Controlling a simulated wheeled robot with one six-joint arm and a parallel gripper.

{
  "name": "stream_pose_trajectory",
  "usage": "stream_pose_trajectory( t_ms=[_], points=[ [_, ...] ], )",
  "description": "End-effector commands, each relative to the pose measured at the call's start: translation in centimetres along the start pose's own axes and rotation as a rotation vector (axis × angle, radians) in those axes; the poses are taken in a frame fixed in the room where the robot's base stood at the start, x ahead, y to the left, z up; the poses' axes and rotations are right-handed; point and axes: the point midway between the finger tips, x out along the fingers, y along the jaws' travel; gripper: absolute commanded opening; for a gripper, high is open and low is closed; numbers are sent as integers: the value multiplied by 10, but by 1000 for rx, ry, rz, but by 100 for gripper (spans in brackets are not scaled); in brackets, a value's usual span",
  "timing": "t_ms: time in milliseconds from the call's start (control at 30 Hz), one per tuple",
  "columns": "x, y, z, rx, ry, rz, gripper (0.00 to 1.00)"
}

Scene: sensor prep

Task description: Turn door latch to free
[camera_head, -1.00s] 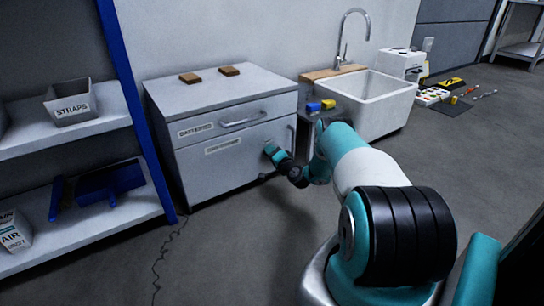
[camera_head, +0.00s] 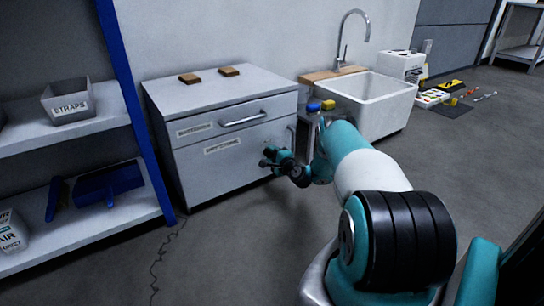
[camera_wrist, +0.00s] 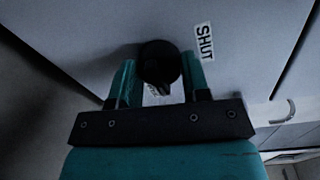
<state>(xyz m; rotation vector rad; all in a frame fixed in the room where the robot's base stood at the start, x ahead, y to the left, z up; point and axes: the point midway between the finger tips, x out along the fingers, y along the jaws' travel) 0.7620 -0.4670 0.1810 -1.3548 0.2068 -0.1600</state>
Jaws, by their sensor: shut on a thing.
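The door latch (camera_wrist: 158,55) shows in the wrist view as a round black knob on the grey door of the low cabinet (camera_head: 225,162). My gripper (camera_wrist: 160,72) has one teal finger on each side of the knob and is shut on it. In the wrist view a white label reading SHUT (camera_wrist: 203,42) is on the door just right of the knob. In the head view my gripper (camera_head: 269,158) is at the right part of the lower front, and the knob is hidden there. The latch's exact angle cannot be told.
A drawer with a bar handle (camera_head: 243,120) is above the door. Two brown blocks (camera_head: 229,71) lie on the cabinet top. A blue-framed shelf (camera_head: 70,130) stands left, a white sink (camera_head: 370,95) right. The floor (camera_head: 235,245) in front is clear.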

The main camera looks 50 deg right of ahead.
Motion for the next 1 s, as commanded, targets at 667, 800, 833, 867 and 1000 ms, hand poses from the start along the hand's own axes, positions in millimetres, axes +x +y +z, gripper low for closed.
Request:
stream_pose_trajectory(
  t_ms=[667,800,833,867,1000],
  points=[
    [0,1,1,10,-1,2,68],
    [0,0,0,9,-1,1,68],
    [-1,0,0,9,-1,1,68],
    [-2,0,0,9,0,2,68],
    [-18,-3,0,13,2,5,68]
  ],
)
